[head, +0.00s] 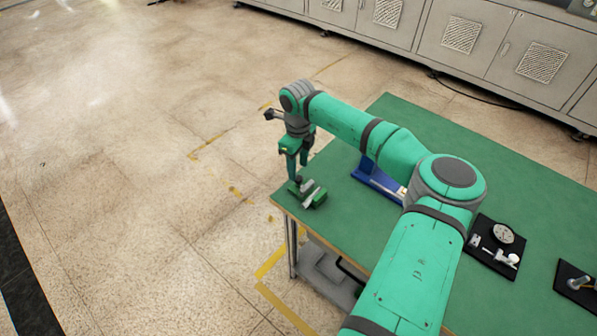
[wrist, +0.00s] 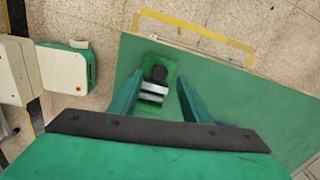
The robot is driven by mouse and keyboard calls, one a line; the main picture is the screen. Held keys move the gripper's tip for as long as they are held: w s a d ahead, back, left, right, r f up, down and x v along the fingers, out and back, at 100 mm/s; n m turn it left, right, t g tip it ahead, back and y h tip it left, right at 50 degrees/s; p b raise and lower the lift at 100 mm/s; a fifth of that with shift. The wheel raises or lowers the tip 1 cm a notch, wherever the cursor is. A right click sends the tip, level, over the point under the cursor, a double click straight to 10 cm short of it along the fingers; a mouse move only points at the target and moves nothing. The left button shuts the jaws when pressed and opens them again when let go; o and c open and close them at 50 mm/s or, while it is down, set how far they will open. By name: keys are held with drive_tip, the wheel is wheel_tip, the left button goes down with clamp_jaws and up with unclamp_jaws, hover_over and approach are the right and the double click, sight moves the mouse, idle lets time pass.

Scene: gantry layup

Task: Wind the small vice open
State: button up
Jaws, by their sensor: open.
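The small vice (head: 318,198) is green with pale metal jaws and sits at the near left corner of the green table. In the wrist view, the vice (wrist: 170,77) lies under my gripper (wrist: 159,78), with a round black knob (wrist: 159,73) and two pale jaw bars (wrist: 152,92) with a dark gap between them. My gripper (head: 298,178) points down over the vice. Its fingers are apart, one on each side of the knob in the wrist view. I cannot tell whether they touch it.
The green table (head: 420,122) has clear room behind the vice. A blue fixture (head: 372,178) stands further right, partly hidden by my arm. A black board with a dial gauge (head: 502,233) and another black board (head: 566,274) lie at the right. Grey cabinets (head: 455,62) stand behind.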

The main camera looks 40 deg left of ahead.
sight(298, 177)
wheel_tip(298, 177, up, 7)
idle(0.3)
drive_tip(key=shift+s, duration=0.15)
idle(0.3)
